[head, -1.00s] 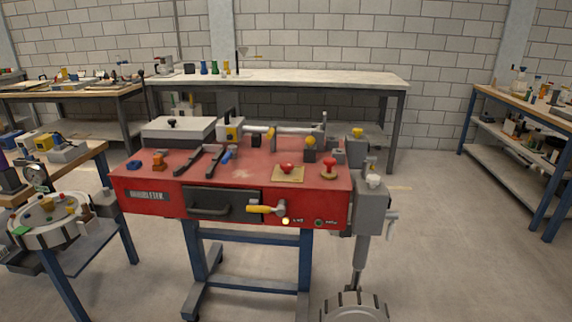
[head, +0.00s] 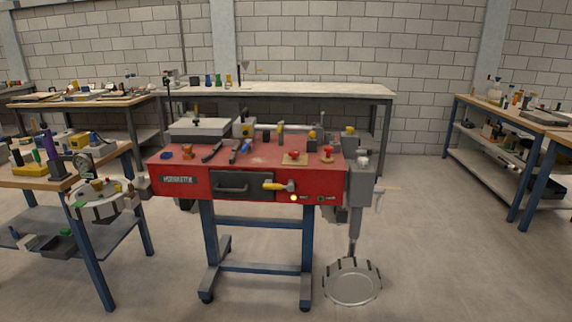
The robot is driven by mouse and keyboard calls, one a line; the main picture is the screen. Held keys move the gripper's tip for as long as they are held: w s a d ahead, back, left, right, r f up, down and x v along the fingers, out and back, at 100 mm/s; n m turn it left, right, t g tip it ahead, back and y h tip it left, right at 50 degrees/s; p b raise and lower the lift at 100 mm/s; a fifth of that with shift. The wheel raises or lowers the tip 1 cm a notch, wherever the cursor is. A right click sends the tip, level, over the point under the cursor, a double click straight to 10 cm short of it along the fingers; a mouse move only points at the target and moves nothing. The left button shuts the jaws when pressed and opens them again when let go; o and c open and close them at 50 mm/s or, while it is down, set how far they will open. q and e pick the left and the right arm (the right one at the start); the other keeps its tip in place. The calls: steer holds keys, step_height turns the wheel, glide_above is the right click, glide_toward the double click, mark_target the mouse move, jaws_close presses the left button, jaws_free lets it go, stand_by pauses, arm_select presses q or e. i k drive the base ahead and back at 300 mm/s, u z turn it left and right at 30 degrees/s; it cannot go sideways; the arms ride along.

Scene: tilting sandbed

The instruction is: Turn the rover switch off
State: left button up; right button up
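A red bench unit (head: 215,182) stands in the middle of the head view. I cannot tell which of its controls is the rover switch. On its front are a dark drawer panel with a handle (head: 232,189), a yellow-handled lever (head: 275,186) lying roughly level, a lit yellow lamp (head: 293,198) and a dark greenish lamp or button (head: 320,199). The small labels are unreadable. On top are a red knob on a tan plate (head: 295,156) and another red knob (head: 327,152). Neither gripper is in view.
A grey column (head: 361,185) with a toothed wheel (head: 352,283) is at the unit's right side. A round tray (head: 100,205) and a cluttered side table (head: 70,178) stand at left. A long bench (head: 300,91) is behind.

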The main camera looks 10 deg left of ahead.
mark_target(294, 154)
steer(key=u, duration=1.75)
steer(key=i, duration=1.15)
steer(key=z, duration=0.45)
steer(key=i, duration=1.05)
steer(key=z, duration=0.85)
